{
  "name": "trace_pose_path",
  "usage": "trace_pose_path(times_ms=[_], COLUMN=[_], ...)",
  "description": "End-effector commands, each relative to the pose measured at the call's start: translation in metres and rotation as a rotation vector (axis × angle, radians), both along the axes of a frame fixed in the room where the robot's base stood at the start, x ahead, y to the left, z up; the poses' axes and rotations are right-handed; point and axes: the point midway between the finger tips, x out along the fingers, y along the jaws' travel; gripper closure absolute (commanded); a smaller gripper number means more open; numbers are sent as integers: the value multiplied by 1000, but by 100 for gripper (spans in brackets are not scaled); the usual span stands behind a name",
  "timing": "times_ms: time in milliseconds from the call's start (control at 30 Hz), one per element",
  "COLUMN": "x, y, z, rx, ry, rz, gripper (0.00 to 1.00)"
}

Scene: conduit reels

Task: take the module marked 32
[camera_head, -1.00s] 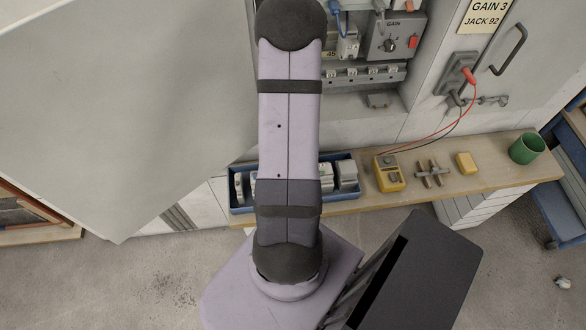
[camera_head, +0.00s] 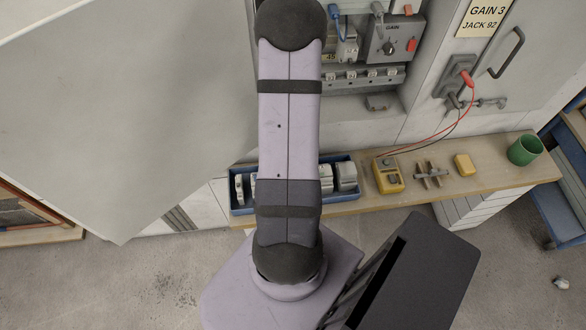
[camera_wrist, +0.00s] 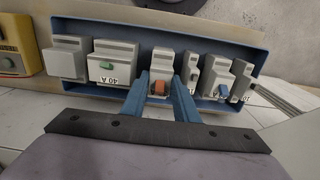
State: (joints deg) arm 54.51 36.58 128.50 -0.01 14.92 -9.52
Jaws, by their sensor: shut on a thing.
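My gripper (camera_wrist: 160,86) shows in the wrist view, its two blue fingers on either side of a pale grey module with an orange-red lever (camera_wrist: 160,62). The jaws are shut on this module, which stands in the row inside the blue tray (camera_wrist: 75,28). Its marking is hidden or too small to read, so I cannot tell whether it is 32. In the head view my arm hides the gripper and part of the tray (camera_head: 240,211).
Left of the held module in the wrist view stands a module marked 40 A (camera_wrist: 115,62), close by. Narrower modules (camera_wrist: 216,75) stand close on the right. On the bench are a yellow meter (camera_head: 388,176) and a green mug (camera_head: 524,150). An open cabinet (camera_head: 365,60) is behind.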

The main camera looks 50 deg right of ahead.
Motion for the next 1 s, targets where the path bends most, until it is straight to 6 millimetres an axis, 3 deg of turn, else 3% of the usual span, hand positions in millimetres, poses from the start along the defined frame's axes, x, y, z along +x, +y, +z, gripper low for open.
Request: trace_pose_path(times_ms=[1000], x=[0], y=[0], z=[53], rx=[0], ry=[0], rz=[0], gripper=[100])
